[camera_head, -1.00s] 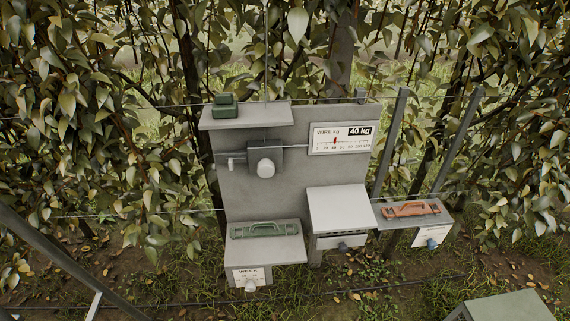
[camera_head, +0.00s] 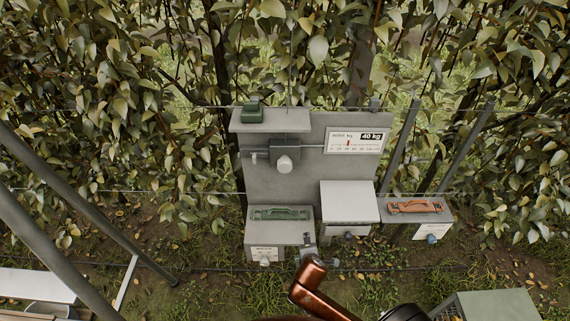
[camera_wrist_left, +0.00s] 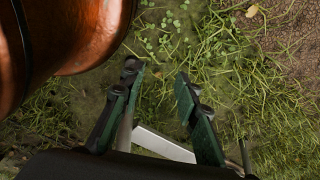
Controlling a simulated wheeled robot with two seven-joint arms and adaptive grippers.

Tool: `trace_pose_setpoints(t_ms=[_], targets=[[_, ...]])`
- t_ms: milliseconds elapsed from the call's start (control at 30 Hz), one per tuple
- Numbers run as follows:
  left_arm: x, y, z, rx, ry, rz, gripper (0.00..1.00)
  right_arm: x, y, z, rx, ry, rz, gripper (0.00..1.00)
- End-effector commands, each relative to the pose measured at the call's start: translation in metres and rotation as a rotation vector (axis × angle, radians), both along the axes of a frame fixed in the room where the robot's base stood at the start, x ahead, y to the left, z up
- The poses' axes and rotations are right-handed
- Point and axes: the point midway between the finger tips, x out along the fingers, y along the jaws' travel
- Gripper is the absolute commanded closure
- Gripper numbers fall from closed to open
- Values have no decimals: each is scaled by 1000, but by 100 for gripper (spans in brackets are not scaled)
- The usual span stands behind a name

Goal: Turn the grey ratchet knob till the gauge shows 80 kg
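The pale grey ratchet knob (camera_head: 285,163) sits on a dark grey box on the upright grey panel in the head view. The gauge (camera_head: 357,142) right of it is marked for wire in kg; its readout says 40 kg, with a red pointer on the scale. My right gripper (camera_head: 308,240), on a copper arm from the bottom, is below the knob, apart from it, near the lower shelf; its fingers are too small to read. My left gripper (camera_wrist_left: 158,75) shows only in the left wrist view, open and empty above grass.
An orange case (camera_head: 415,206) lies on the right shelf, above a blue knob (camera_head: 431,239). Slanted posts flank the panel.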

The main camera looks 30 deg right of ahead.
Motion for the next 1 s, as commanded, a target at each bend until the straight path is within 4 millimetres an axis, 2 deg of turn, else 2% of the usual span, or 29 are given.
trace_pose_setpoints(t_ms=[33, 100, 167, 300, 400, 500, 600, 667, 767, 1000], targets=[[-6, 0, 2, 0, 8, 1, 70, 16, 0, 24, -98, -7, 77, 44], [-13, 0, 5, 0, 16, 3, 70, 36, 1, 56, -252, -10, 182, 44], [-16, -1, 7, -1, 21, 3, 70, 52, 3, 87, -396, -13, 269, 44], [-17, -2, 14, -1, 21, 2, 70, 84, 13, 168, -773, -5, 444, 44], [-16, -2, 19, -2, 20, 1, 70, 99, 24, 224, -1046, 13, 529, 44], [-14, -2, 22, -2, 18, 1, 70, 105, 34, 263, -1248, 40, 569, 44], [-10, -2, 23, -2, 13, 0, 70, 107, 39, 283, -1356, 56, 581, 44], [-8, -2, 24, -3, 10, 0, 70, 110, 40, 288, -1386, 63, 585, 44], [-5, -3, 26, -2, 6, 0, 70, 118, 35, 290, -1398, 67, 586, 44], [-6, -2, 32, -2, 6, 0, 70, 151, 16, 290, -1395, 67, 585, 44]])
